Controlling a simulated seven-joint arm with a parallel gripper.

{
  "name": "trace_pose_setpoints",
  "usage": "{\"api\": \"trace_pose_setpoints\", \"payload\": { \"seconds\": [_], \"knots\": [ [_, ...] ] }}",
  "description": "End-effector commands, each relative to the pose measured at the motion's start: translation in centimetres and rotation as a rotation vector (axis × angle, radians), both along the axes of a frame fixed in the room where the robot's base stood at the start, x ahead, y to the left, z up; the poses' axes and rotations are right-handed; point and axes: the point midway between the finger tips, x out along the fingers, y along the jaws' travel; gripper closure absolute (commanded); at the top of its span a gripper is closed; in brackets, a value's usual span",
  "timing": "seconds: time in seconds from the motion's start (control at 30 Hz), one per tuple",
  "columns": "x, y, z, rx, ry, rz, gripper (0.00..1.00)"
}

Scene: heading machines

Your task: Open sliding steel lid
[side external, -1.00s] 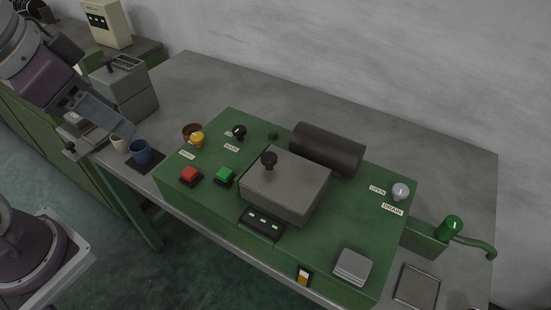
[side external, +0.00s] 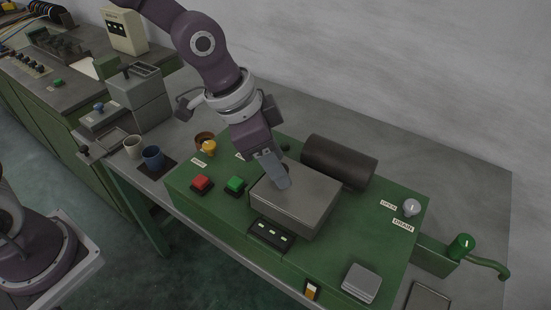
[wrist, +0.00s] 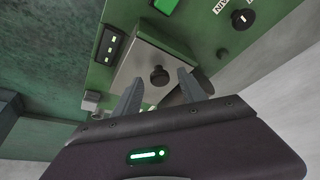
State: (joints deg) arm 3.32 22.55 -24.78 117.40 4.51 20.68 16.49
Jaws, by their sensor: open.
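The steel lid (side external: 306,187) is a flat grey cover on a box in the middle of the green machine. In the wrist view the lid (wrist: 136,70) carries a round dark knob (wrist: 159,76). The side view hides the knob behind my gripper (side external: 280,184), which is over the lid's left part. In the wrist view my gripper (wrist: 160,90) is open, with its two fingers apart and the knob showing between and just beyond their tips. I cannot tell whether the fingers touch the lid.
A dark cylinder (side external: 339,162) lies behind the lid. Red (side external: 202,184) and green (side external: 235,185) buttons are to its left, and a small indicator panel (side external: 271,233) is in front. The green panel to the right of the lid is mostly clear.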

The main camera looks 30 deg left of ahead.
Motion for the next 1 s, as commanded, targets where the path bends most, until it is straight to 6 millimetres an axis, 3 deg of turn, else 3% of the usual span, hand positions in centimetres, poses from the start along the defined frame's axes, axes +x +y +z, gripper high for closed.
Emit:
{"api": "trace_pose_setpoints", "payload": {
  "seconds": [0.13,0.37,1.0],
  "knots": [
    [-0.01,0.04,0.02,0.000,0.000,0.001,0.55],
    [-0.01,0.05,0.04,0.000,0.001,0.001,1.00],
    [0.00,0.08,0.06,0.001,0.001,0.002,1.00]
  ]
}}
